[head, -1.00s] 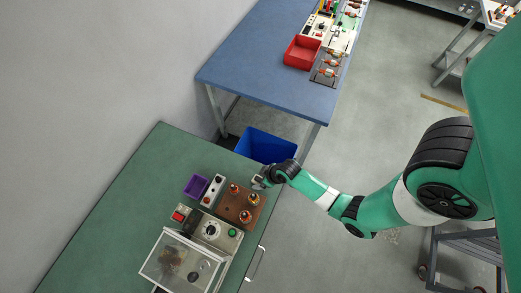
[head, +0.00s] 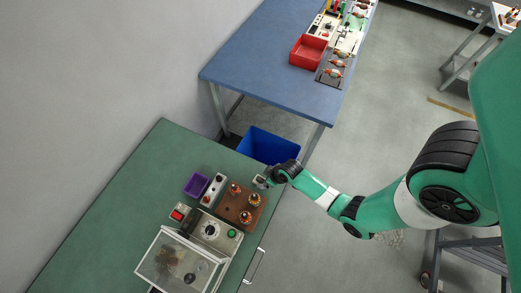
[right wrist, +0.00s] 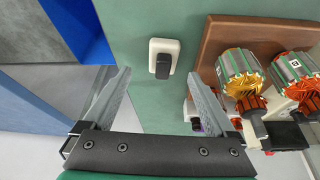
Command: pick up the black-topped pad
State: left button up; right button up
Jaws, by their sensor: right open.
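The black-topped pad (right wrist: 155,47) is a small white rounded block with a black top. In the right wrist view it lies on the green bench top, beyond and between my open fingers. My right gripper (right wrist: 159,76) is open with nothing between its fingers. In the head view my right gripper (head: 261,181) is over the far right edge of the green bench, and I cannot clearly make out the pad there. My left gripper is not in view.
A brown wooden board (head: 232,208) with several copper-wound armatures stands right beside the pad's area. A purple tray (head: 196,184), a switch box (head: 214,190) and a clear-covered machine (head: 172,265) share the green bench. A blue bin (head: 262,147) is beyond its edge.

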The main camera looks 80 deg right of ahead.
aim_at(261, 180)
jog(key=b+x, duration=0.1)
jog(key=x, duration=0.1)
jog(key=b+x, duration=0.1)
jog(key=x, duration=0.1)
jog(key=shift+w+a+f, duration=0.2)
jog(key=shift+f, duration=0.05)
jog(key=shift+w+f+b, duration=0.15)
jog(key=shift+b, duration=0.15)
jog(key=c, duration=1.4)
jog(key=shift+c, duration=0.2)
